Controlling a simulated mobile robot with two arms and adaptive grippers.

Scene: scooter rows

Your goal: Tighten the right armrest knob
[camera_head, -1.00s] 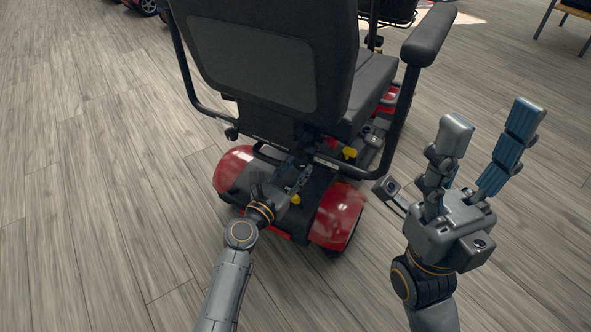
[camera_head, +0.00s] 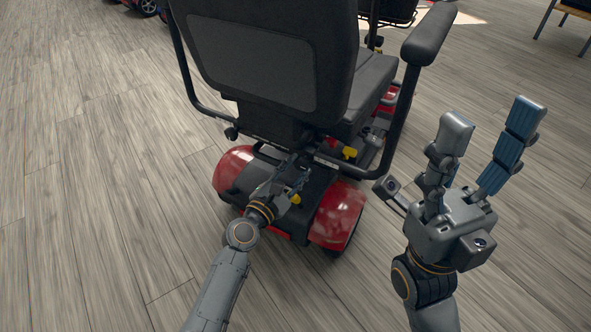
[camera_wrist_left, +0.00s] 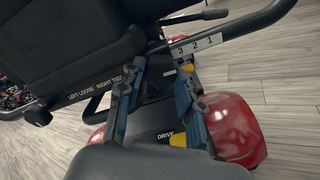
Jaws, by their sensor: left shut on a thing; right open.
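The scooter's right armrest (camera_head: 430,35) is upright, and its black tube runs down and under the seat. In the left wrist view the tube carries a white 3-2-1 scale (camera_wrist_left: 197,44), beside a label (camera_wrist_left: 95,91) reading left loose, right tight. My left gripper (camera_head: 299,169) is behind and below the seat at the tube's inner end. Its fingers also show in the left wrist view (camera_wrist_left: 160,68), shut on a dark part at the tube mount, apparently the armrest knob, which they mostly hide. My right gripper (camera_head: 483,150) is open and empty, fingers up, right of the scooter.
The seat back (camera_head: 270,60) stands just above my left gripper. The red rear cover (camera_head: 338,214) and a yellow lever (camera_head: 349,153) lie close by. The left armrest tube (camera_head: 184,70) is on the far side.

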